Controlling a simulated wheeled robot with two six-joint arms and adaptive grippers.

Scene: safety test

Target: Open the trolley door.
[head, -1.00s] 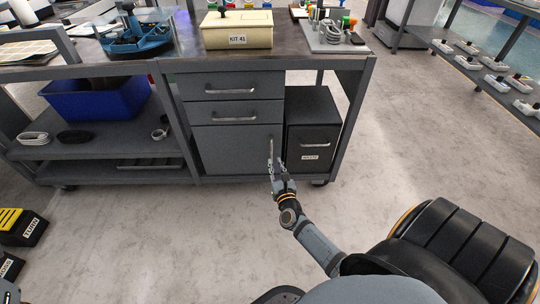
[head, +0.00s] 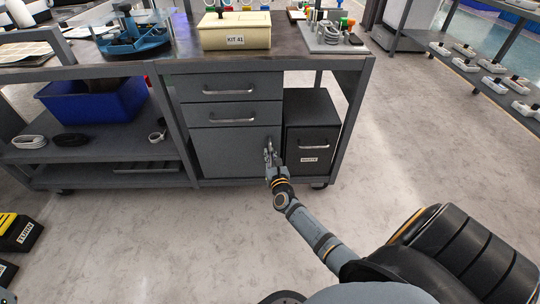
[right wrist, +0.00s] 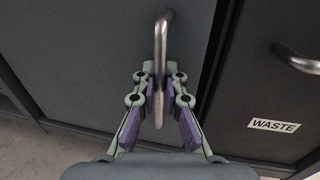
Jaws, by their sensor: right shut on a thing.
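The grey trolley door (head: 228,152) is the large lower panel under two drawers. It looks closed in the head view. Its vertical metal handle (right wrist: 162,45) shows in the right wrist view, with its upper part clear above the fingers. My right gripper (head: 270,152) is at the right edge of the door. In the right wrist view the right gripper (right wrist: 160,88) is shut on the handle, a finger on each side of it. In the head view the gripper hides most of the handle. My left gripper is not in view.
A black waste bin unit (head: 311,130) stands right beside the door. Two drawers with bar handles (head: 230,91) sit above it. A cream KIT 41 box (head: 235,30) rests on the trolley top. The floor in front (head: 150,235) is clear.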

